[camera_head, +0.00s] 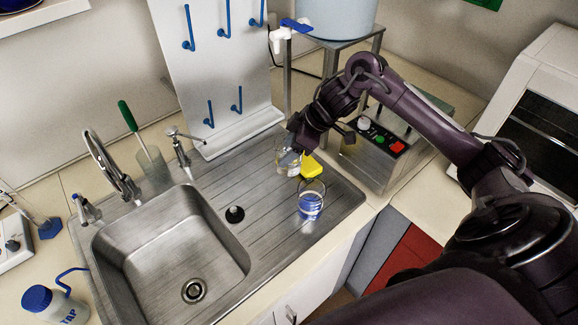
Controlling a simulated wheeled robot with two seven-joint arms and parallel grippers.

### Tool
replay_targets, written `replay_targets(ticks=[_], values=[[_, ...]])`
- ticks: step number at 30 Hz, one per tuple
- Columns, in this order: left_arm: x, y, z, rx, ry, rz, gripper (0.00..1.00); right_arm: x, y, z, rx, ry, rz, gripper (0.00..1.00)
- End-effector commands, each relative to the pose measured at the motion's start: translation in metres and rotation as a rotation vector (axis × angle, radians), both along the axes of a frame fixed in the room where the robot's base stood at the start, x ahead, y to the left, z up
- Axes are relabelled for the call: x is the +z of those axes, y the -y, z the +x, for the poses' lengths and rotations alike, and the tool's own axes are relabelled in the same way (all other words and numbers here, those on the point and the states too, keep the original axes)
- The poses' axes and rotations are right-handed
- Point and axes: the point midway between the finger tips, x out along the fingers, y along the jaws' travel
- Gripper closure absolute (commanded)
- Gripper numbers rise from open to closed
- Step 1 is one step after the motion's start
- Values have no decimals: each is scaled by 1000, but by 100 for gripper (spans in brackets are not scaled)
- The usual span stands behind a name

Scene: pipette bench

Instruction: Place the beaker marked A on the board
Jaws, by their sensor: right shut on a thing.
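My right gripper (299,147) reaches in from the right and is shut on a clear glass beaker (288,164), over the back right part of the ribbed steel draining board (262,160). I cannot tell whether this beaker touches the board. A second clear beaker (311,206) with a blue band or contents stands on the board, nearer the front edge. No letter A can be read on either beaker. My left gripper is not in view.
A yellow thing (313,168) lies close beside the held beaker. The sink basin (177,262) is to the left, with a black stopper (235,214) between. A white peg panel (215,65) stands behind. A steel box with buttons (372,150) stands to the right.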

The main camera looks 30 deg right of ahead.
Motion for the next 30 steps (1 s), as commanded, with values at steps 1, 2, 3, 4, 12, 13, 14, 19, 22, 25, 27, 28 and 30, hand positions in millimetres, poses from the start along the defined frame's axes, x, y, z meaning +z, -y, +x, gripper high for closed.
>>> replay_targets(ticks=[1,2,3,4,12,13,14,19,22,25,27,28,30], values=[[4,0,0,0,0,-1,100,-8,-1,-1,0,-3,3,65],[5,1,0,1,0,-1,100,-13,-1,-1,-1,-3,3,65],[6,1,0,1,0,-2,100,-18,-1,-1,0,-1,2,65],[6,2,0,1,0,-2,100,-21,-1,0,0,0,2,65],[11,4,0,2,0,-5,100,-48,-1,-1,-1,-2,2,65],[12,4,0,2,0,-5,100,-52,-1,0,0,-2,3,65],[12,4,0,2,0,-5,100,-56,-1,0,-1,-1,3,65],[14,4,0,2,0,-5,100,-72,-1,0,1,2,1,65],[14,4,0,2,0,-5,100,-72,-1,0,1,3,1,65],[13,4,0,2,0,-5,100,-72,-1,0,1,3,1,65],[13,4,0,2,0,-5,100,-73,-1,0,1,3,0,65],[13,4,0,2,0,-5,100,-73,-1,0,1,3,0,65],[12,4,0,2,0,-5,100,-76,-1,0,2,2,1,65]])
